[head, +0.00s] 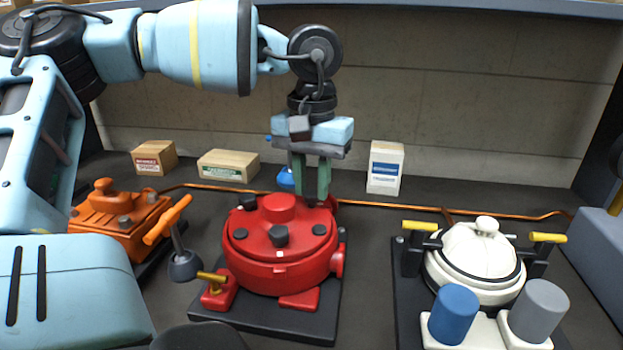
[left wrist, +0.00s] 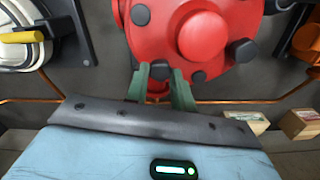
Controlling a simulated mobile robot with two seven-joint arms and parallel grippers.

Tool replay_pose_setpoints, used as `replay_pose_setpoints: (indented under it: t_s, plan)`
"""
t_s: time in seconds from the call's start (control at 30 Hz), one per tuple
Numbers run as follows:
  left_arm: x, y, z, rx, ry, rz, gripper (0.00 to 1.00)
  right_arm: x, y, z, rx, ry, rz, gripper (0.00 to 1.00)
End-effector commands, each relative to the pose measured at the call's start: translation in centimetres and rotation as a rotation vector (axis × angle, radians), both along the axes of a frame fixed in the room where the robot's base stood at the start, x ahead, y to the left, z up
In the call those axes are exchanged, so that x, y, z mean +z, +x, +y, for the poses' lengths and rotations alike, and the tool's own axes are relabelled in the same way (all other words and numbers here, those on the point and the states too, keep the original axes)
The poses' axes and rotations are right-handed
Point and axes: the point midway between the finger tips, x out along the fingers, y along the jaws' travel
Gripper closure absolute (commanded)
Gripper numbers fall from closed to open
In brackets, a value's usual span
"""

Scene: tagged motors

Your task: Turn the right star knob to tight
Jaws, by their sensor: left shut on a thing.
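The red round motor housing (head: 272,262) stands on a dark base plate, with several dark knobs around its lid. One knob (head: 319,230) is on the lid's right side and one (head: 278,236) at the front. My left gripper (head: 312,196) points down at the housing's rear edge. In the left wrist view, my left gripper (left wrist: 159,74) is shut on a dark knob (left wrist: 160,70) at the rim of the red housing. My right gripper is not in view.
An orange motor (head: 117,232) with an orange-handled lever (head: 168,220) stands on the left. A white domed unit (head: 474,262) with yellow handles is on the right, behind blue (head: 453,314) and grey (head: 539,310) cylinders. Boxes and a copper pipe (head: 400,206) lie behind.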

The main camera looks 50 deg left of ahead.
Motion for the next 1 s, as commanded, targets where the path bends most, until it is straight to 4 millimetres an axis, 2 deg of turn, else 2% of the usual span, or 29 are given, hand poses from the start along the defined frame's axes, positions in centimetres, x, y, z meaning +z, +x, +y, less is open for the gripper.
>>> replay_pose_setpoints:
  t_s: [0.03,0.6,1.0]
  plan:
    - [0.49,0.20,0.00,-0.045,0.001,-0.014,0.98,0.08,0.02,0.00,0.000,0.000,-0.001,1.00]
    - [0.49,0.20,0.00,-0.542,0.002,-0.016,0.98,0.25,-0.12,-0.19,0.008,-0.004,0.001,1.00]
    - [0.47,0.20,0.00,-0.714,0.003,-0.016,0.98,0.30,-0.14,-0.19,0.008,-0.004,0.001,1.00]
